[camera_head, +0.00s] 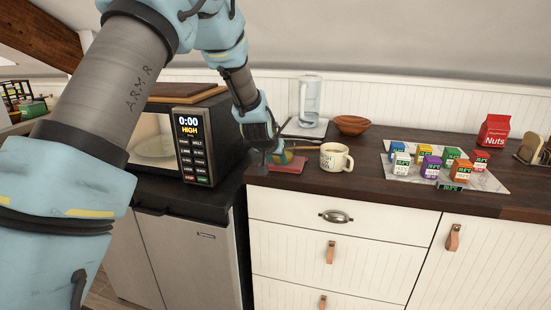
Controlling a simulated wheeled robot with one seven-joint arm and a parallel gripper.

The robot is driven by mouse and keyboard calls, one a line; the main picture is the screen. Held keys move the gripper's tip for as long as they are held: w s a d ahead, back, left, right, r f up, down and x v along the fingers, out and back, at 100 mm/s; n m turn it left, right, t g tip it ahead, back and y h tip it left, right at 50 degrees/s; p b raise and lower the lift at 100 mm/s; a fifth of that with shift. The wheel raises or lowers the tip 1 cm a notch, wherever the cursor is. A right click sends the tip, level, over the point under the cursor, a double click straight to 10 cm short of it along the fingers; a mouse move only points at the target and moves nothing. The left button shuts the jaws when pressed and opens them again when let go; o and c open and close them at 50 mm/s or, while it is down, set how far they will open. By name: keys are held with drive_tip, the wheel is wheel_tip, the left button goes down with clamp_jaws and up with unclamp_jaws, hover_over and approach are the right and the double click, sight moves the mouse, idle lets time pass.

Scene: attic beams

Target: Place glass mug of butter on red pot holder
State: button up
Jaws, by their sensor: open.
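The red pot holder (293,168) lies flat on the dark counter near its front left corner. A small yellowish thing (287,157), which looks like the glass mug of butter, shows just beside my gripper and over the pot holder. It is mostly hidden by my gripper, and I cannot tell exactly how it rests. My gripper (268,160) points down at the left edge of the pot holder, open, with its fingers small and dark in this view. I cannot tell whether it touches the mug.
A cream mug with lettering (335,159) stands just right of the pot holder. A clear jug (311,103) and wooden bowl (351,125) stand behind. Several small coloured boxes sit on a pale board (473,180) to the right. The microwave (188,147) is close on the left.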

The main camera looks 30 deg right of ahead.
drive_tip(key=b+v, duration=0.3)
drive_tip(key=v, duration=0.9)
drive_tip(key=s+a+f+n+g+y, duration=0.1)
drive_tip(key=a+f+n+y, duration=0.15)
drive_tip(key=a, duration=0.95)
drive_tip(key=s+a+f+n+g+y, duration=0.1)
drive_tip(key=a+f+n+y, duration=0.15)
drive_tip(key=a, duration=0.95)
drive_tip(key=s+a+f+n+g+y, duration=0.1)
drive_tip(key=s+a+f+n+g, duration=0.1)
drive_tip(key=s+a, duration=0.8)
drive_tip(key=a+f+g, duration=0.1)
drive_tip(key=a, duration=0.3)
drive_tip(key=shift+s+a+f+n, duration=0.2)
drive_tip(key=shift+a+f+n, duration=0.05)
drive_tip(key=shift+a+n, duration=0.1)
